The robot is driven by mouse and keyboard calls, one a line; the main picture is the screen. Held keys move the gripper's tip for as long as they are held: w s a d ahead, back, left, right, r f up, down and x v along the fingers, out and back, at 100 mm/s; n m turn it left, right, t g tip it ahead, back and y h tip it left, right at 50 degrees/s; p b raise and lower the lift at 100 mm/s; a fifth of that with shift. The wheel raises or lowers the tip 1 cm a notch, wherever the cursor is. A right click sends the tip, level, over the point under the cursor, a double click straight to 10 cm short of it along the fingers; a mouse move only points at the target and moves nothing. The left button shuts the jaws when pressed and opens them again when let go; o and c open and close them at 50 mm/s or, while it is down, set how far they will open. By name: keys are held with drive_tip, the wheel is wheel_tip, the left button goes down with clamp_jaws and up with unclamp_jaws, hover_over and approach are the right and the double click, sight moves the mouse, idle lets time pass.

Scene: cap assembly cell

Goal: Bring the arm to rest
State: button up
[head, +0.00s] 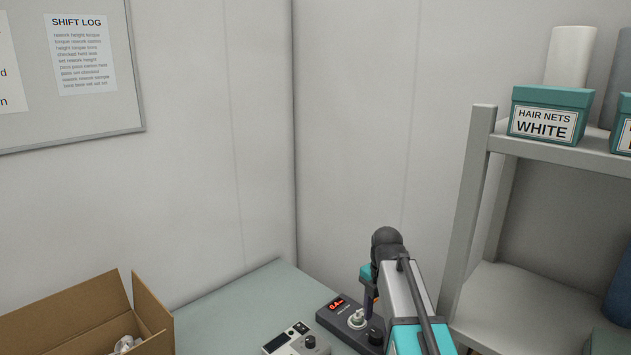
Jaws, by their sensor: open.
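My arm (398,290) rises from the bottom edge of the head view, right of the middle. It bends at a dark rounded joint (387,238). A teal part (365,272) shows just behind and below this joint, with a narrow dark part under it. I make out no gripper fingers; the arm's far end is hidden or too small to tell. I see nothing held.
A grey-white device (297,340) and an open cardboard box (75,315) are to the left. Shelving (478,190) with a hair-net box (548,117) stands right.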

sight(376, 334)
drive_tip(key=shift+f+p, duration=0.45)
drive_tip(key=shift+f, duration=1.75)
drive_tip(key=shift+s+r, duration=0.1)
drive_tip(key=shift+s, duration=0.05)
